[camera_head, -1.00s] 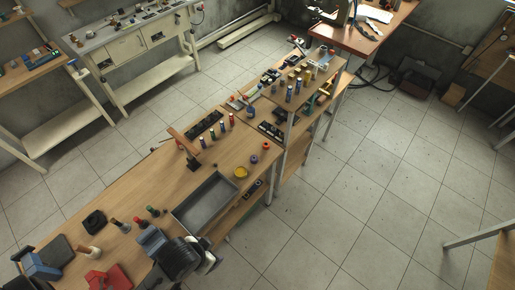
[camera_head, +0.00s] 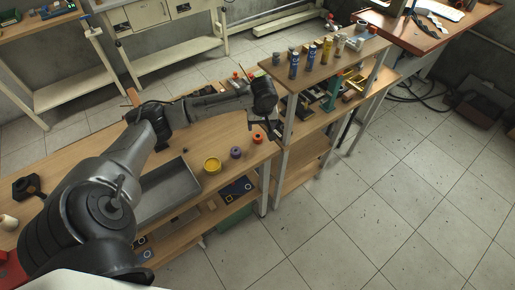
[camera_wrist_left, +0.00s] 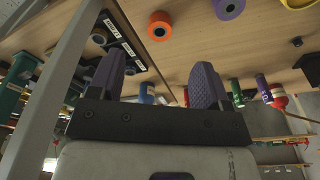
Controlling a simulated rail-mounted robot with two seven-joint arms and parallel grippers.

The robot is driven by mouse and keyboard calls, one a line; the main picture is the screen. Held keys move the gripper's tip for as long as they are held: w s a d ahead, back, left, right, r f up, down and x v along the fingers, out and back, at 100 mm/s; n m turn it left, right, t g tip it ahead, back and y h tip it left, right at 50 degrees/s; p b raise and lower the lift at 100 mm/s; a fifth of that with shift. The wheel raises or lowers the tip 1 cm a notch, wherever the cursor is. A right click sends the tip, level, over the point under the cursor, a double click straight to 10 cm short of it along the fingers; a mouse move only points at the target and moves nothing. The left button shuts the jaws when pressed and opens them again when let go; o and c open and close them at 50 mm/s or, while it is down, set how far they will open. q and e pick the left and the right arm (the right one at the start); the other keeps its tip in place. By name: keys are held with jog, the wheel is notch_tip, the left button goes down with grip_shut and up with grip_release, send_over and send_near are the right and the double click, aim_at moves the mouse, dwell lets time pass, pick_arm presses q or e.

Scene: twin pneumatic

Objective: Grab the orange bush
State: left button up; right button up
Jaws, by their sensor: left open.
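The orange bush (camera_head: 258,137) is a small ring-shaped part on the wooden workbench (camera_head: 222,140), near its right edge. My left gripper (camera_head: 268,128) is just above and to the right of it in the head view, pointing down. In the left wrist view, the orange bush (camera_wrist_left: 160,25) lies beyond the tips of the open left gripper (camera_wrist_left: 158,72), apart from both purple-grey fingers. Nothing is between the fingers. My right gripper is not in view.
A purple bush (camera_head: 236,153) and a yellow ring (camera_head: 212,165) sit beside the orange bush. A grey tray (camera_head: 168,190) is further left. A raised shelf (camera_head: 318,75) with several bottles, and its metal post (camera_head: 288,122), stand close to my gripper.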

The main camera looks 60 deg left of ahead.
pick_arm(q)
jog(key=a+n+b, duration=0.1)
jog(key=a+n, duration=0.1)
jog(key=a, duration=0.1)
jog(key=b, duration=0.2)
send_over(258, 136)
jog(key=s+d, duration=0.1)
notch_tip(258, 136, down, 7)
jog(key=shift+d+r, duration=0.1)
jog(key=shift+r, duration=0.1)
jog(key=shift+f, duration=0.7)
jog(key=f, duration=0.2)
jog(key=f+b, duration=0.1)
jog(key=f, duration=0.2)
jog(key=shift+w+a+b, duration=0.2)
jog(key=shift+b, duration=0.1)
jog(key=shift+r, duration=0.1)
jog(key=c, duration=1)
jog(key=shift+c, duration=0.5)
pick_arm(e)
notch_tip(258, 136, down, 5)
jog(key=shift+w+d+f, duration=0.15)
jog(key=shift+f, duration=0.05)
pick_arm(q)
jog(key=shift+r, duration=0.1)
